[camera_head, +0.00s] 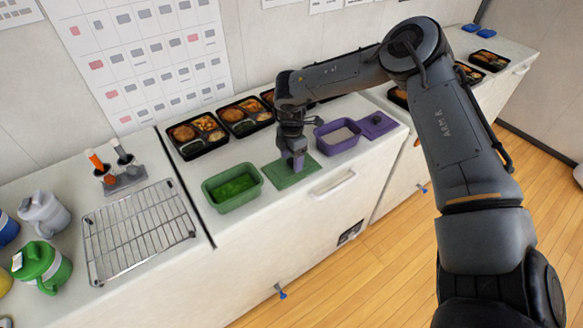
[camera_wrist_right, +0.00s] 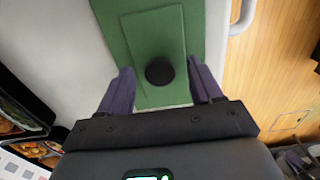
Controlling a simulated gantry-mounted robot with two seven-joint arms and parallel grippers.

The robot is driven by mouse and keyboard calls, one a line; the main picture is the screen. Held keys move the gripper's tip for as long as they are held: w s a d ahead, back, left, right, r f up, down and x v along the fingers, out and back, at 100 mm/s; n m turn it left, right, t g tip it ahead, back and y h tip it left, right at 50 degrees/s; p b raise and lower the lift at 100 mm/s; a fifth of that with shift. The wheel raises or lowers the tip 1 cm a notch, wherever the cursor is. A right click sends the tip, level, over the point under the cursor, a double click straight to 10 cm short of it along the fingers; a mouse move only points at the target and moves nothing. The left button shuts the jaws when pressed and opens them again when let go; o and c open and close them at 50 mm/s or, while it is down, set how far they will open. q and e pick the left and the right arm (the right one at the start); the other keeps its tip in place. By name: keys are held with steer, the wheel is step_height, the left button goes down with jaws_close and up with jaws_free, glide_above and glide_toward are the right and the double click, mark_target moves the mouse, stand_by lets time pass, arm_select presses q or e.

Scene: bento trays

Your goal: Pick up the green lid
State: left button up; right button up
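The green lid (camera_head: 283,173) lies flat on the white counter, beside the green container (camera_head: 232,188) with green food in it. In the right wrist view the lid (camera_wrist_right: 152,40) has a raised rectangle and a round black knob (camera_wrist_right: 160,71). My right gripper (camera_head: 297,162) is over the lid, pointing down. In the wrist view its two purple fingers (camera_wrist_right: 160,85) are apart, one on each side of the knob, with gaps between them and the knob. I cannot tell their exact height above the lid. My left gripper is not in view.
A purple container (camera_head: 338,134) and purple lid (camera_head: 377,124) are right of the green lid. Several black bento trays (camera_head: 197,134) line the wall behind. A wire rack (camera_head: 138,231) and jugs (camera_head: 42,267) are at the left. A drawer handle (camera_head: 331,184) is at the front.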

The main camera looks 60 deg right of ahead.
steer(key=c, duration=1.1)
